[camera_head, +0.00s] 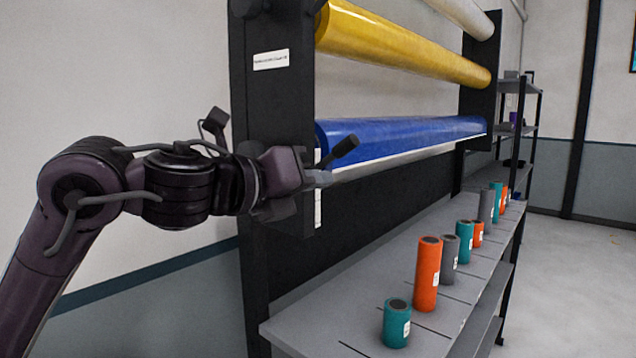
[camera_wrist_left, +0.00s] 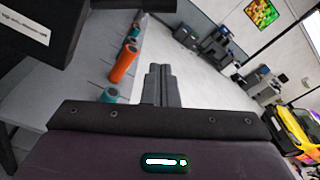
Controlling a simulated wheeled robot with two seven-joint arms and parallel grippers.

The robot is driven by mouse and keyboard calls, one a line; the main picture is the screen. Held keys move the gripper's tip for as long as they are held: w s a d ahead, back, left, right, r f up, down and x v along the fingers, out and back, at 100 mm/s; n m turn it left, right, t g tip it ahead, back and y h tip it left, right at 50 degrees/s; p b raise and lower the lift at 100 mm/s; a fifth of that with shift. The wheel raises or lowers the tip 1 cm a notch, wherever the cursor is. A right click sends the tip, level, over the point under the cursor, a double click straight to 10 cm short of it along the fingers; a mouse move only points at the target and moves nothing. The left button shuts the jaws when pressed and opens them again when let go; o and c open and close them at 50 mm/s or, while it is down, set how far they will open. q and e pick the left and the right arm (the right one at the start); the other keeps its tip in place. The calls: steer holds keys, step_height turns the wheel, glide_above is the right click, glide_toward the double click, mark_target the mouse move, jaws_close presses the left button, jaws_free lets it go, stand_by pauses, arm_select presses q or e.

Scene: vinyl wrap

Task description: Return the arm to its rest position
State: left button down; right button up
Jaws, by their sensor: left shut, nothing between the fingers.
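My left arm comes in from the left in the head view, raised in front of the rack's near black post. My left gripper (camera_head: 322,178) is shut and empty, beside the near end of the blue vinyl roll (camera_head: 400,138). In the left wrist view the gripper's fingers (camera_wrist_left: 158,72) are together with nothing between them. From the head camera the gripper overlaps the post; I cannot tell whether they touch. My right gripper is in neither view.
A grey shelf (camera_head: 345,318) below the rolls holds several small cylinders, including a near teal one (camera_head: 396,322) and a tall orange one (camera_head: 427,274). A yellow roll (camera_head: 400,45) hangs above. Open floor (camera_head: 575,270) lies to the right. A yellow car (camera_wrist_left: 300,128) shows in the wrist view.

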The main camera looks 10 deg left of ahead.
arm_select(q)
step_height(320, 180, down, 15)
steer(key=w+d+n+t+y, duration=0.1)
steer(key=w+d+n+y, duration=0.1)
steer(key=n, duration=0.8)
steer(key=s+a+f+n+g+y, duration=0.1)
steer(key=s+a+f+n+y, duration=0.2)
steer(key=f+n, duration=0.5)
steer(key=s+a+f+n+g+y, duration=0.1)
steer(key=s+a+f+n+y, duration=0.15)
steer(key=f+n, duration=0.6)
steer(key=s+a+f+n+g+y, duration=0.1)
steer(key=s+a+f+n+g, duration=0.35)
steer(key=s+f, duration=0.55)
steer(key=s+a+f+n+g+y, duration=0.2)
steer(key=s+a+f+n+g, duration=0.25)
steer(key=s+f, duration=0.6)
step_height(320, 180, down, 31)
steer(key=s, duration=0.3)
steer(key=s+a+f+g, duration=0.1)
steer(key=s+a+f, duration=0.1)
steer(key=s+f, duration=0.6)
steer(key=s+a+f+g, duration=0.1)
steer(key=s+f, duration=0.7)
steer(key=s, duration=0.2)
steer(key=shift+s+a+f, duration=0.25)
steer(key=shift+a+f, duration=0.05)
steer(key=shift+a, duration=0.1)
